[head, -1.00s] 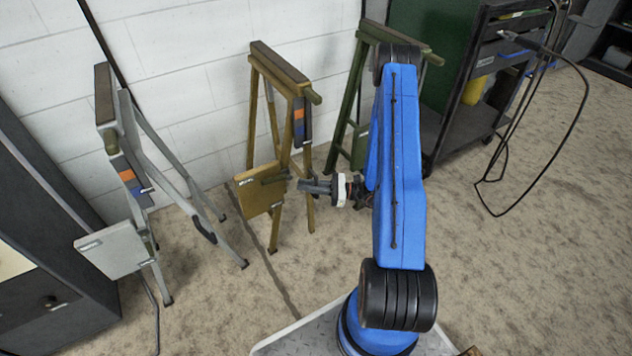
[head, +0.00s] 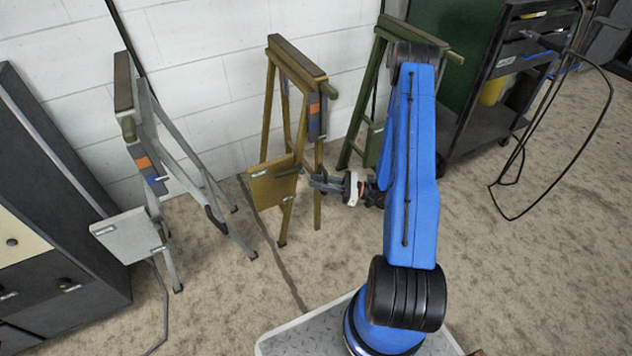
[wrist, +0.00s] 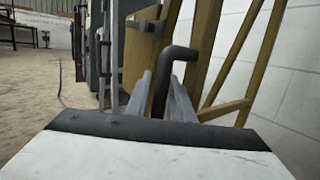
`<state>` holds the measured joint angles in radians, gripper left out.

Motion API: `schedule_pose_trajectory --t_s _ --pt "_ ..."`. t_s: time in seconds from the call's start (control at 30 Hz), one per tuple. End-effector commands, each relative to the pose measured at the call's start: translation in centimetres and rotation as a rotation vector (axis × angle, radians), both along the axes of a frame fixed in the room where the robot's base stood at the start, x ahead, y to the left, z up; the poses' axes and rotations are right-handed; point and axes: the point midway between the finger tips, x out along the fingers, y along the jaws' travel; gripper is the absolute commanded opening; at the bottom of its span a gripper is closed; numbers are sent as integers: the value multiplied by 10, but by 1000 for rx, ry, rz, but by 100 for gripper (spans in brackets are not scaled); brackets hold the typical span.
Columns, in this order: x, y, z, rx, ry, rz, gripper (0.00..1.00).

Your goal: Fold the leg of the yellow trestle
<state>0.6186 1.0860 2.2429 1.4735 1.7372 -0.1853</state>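The yellow trestle (head: 297,62) stands upright in the middle of the head view, near the white wall. Its legs are spread, and a yellow plate (head: 273,187) sits low on its left side. My gripper (head: 318,183) is at the plate's right edge, low by the trestle's legs. In the wrist view a dark bent handle (wrist: 178,53) stands in front of the yellow uprights. The fingers of my gripper (wrist: 162,98) are apart, one on each side of the handle's lower stem. I cannot tell whether they touch it.
A grey trestle (head: 123,80) with a pale plate stands at left, beside a dark drawer cabinet (head: 60,200). A green trestle (head: 371,75) stands behind my arm at right. A dark cart (head: 480,90) and a hanging cable (head: 603,110) are farther right. The front-right floor is clear.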

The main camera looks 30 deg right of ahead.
Motion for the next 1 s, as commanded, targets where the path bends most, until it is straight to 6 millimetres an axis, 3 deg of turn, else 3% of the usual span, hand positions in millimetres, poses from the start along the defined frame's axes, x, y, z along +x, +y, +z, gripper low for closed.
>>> schedule_pose_trajectory --t_s 0.73,1.0 --pt "-64 -104 -23 0 0 -5 22" --pt "-81 -130 -28 0 0 -2 22"
